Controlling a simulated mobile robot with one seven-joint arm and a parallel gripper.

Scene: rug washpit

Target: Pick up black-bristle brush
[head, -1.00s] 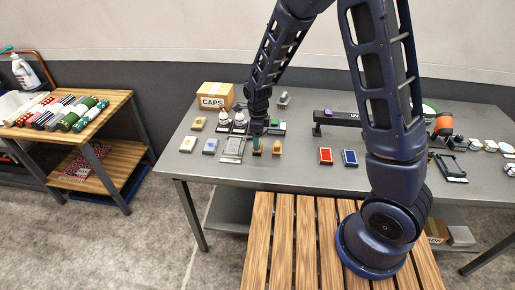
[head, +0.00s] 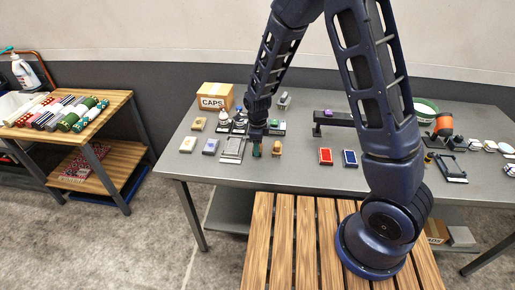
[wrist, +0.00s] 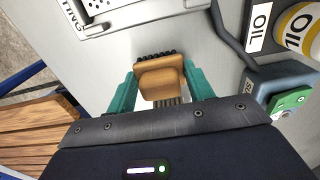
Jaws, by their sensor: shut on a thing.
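My gripper (wrist: 161,90) has teal fingers, one on each side of a wooden brush block (wrist: 160,80), and is shut on it. A row of black bristles shows along the block's far edge in the wrist view, so this is the black-bristle brush. In the head view my gripper (head: 257,151) is low over the front part of the grey table, and its fingers mostly hide the brush. I cannot tell whether the brush touches the table. Another tan brush-like block (head: 277,148) stands just to the right.
A light tray (head: 232,149) lies close on the left on the grey table (head: 300,178). Oil containers (wrist: 297,30) and a blue-grey box (wrist: 278,82) are near in the wrist view. A red block (head: 325,156) and a blue block (head: 350,158) lie further right. A CAPS carton (head: 214,96) stands behind.

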